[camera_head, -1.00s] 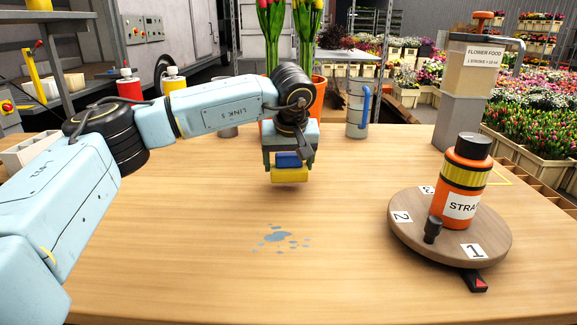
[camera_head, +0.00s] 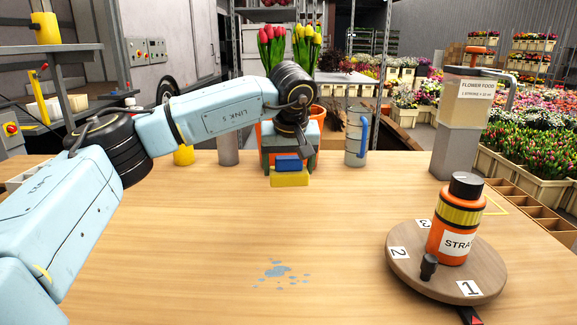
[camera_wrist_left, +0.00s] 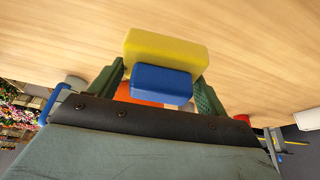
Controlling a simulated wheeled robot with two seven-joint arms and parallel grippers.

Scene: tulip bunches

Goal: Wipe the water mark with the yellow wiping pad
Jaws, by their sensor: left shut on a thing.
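The yellow wiping pad (camera_head: 289,180) with its blue grip (camera_head: 288,162) is held by my left gripper (camera_head: 289,160) over the back middle of the table. In the left wrist view the green fingers of the left gripper (camera_wrist_left: 163,88) close on the sides of the blue grip (camera_wrist_left: 162,84), with the yellow pad (camera_wrist_left: 168,50) beyond it. Whether the pad touches the table is hard to tell. The water mark (camera_head: 277,272), a bluish splash with several small drops, lies on the wood in front of the pad, nearer the camera. My right gripper does not show.
A round turntable (camera_head: 405,272) with numbered labels bears an orange bottle (camera_head: 449,243) at the right. A pitcher (camera_head: 355,140), a grey cylinder (camera_head: 228,150) and a flower food dispenser (camera_head: 462,115) stand along the back. The table (camera_head: 180,270) is clear around the mark.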

